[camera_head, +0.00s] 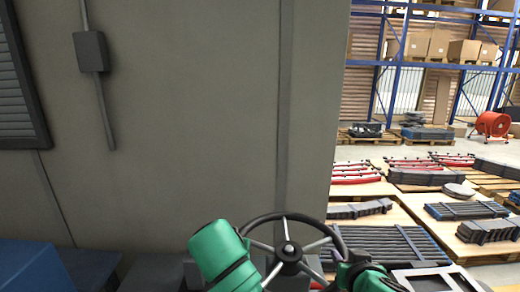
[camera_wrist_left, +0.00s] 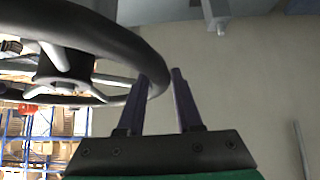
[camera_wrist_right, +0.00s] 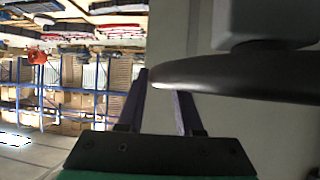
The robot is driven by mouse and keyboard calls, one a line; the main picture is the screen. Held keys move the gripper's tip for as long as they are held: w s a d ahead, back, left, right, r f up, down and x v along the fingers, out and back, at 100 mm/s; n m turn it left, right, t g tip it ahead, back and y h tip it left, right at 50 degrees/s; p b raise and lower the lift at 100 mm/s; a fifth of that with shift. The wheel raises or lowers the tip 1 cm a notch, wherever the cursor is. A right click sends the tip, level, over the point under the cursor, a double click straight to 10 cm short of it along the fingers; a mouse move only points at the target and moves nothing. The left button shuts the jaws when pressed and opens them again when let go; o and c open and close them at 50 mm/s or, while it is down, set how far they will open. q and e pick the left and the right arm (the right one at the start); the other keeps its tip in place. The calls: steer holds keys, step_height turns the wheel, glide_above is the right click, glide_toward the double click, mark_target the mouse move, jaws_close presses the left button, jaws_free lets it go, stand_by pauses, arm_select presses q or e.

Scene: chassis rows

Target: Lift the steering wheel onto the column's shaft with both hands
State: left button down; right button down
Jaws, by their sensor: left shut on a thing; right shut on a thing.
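The steering wheel (camera_head: 262,219) has a dark round rim, pale spokes and a dark hub (camera_head: 289,251). It is low in the middle of the head view, its lower part cut off or hidden by my arms. My left gripper (camera_wrist_left: 158,92) is shut on the rim (camera_wrist_left: 110,38), which passes between its fingers in the left wrist view. My right gripper (camera_head: 346,262) is shut on the rim's opposite side; the rim (camera_wrist_right: 240,82) enters between its fingers in the right wrist view. I cannot make out the column's shaft or whether the hub touches it.
A large grey panel (camera_head: 200,110) stands behind the wheel. A blue box-like thing (camera_head: 30,268) is at the lower left. Pallets with dark bars (camera_head: 385,243) and red parts (camera_head: 355,172) lie on the right. Blue racking (camera_head: 430,63) and a red drum (camera_head: 492,124) are farther back.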

arm_select(q)
steer(key=shift+w+a, duration=0.15)
steer(key=shift+a, duration=0.35)
arm_select(e)
steer(key=shift+d, duration=0.4)
arm_select(q)
steer(key=c, duration=0.6)
jaws_free()
arm_select(e)
steer(key=shift+r, duration=0.1)
arm_select(q)
steer(key=shift+o, duration=0.5)
steer(key=shift+a, duration=0.1)
arm_select(e)
steer(key=shift+a, duration=0.2)
arm_select(q)
steer(key=shift+d, duration=0.2)
arm_select(e)
steer(key=shift+a, duration=0.1)
